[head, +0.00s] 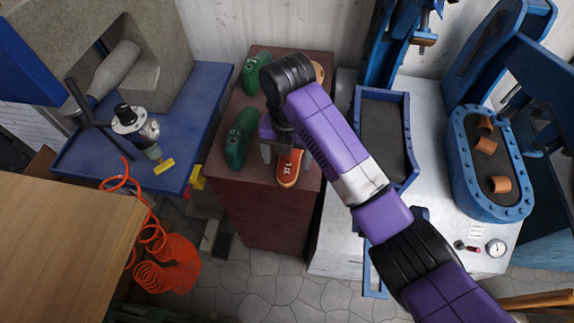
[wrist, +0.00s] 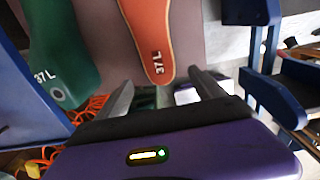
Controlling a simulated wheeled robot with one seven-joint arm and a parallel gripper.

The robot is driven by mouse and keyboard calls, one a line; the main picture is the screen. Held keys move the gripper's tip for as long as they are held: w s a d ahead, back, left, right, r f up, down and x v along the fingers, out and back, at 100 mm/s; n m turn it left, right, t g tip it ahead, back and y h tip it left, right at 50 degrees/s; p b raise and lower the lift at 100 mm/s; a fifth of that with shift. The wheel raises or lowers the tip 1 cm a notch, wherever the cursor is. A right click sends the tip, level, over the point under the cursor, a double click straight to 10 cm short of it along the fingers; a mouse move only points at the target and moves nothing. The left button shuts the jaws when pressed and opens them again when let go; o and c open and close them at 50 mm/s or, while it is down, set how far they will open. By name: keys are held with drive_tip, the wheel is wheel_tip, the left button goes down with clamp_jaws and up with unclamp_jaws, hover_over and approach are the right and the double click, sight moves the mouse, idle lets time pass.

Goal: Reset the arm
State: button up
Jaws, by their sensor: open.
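My gripper (head: 276,147) is over the brown cabinet top, seen in the head view just left of an orange sole marked 37 L (head: 289,168). In the wrist view my gripper (wrist: 163,97) has its two fingers spread apart with nothing between them. The orange sole (wrist: 152,35) also shows there, beyond the fingertips. A green last (head: 240,138) lies left of my gripper; in the wrist view the green last (wrist: 58,50) is marked 37L. My arm crosses the head view from the lower right and hides part of the cabinet top.
A second green last (head: 256,75) and a partly hidden tan piece (head: 318,73) lie farther back on the brown cabinet (head: 262,205). A blue bench (head: 90,160) stands left. A blue tray (head: 408,135) and a blue press tray (head: 462,165) with tan pieces stand right. Orange hose coils (head: 165,262) lie below.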

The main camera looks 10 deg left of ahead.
drive_tip(key=shift+r, duration=1.1)
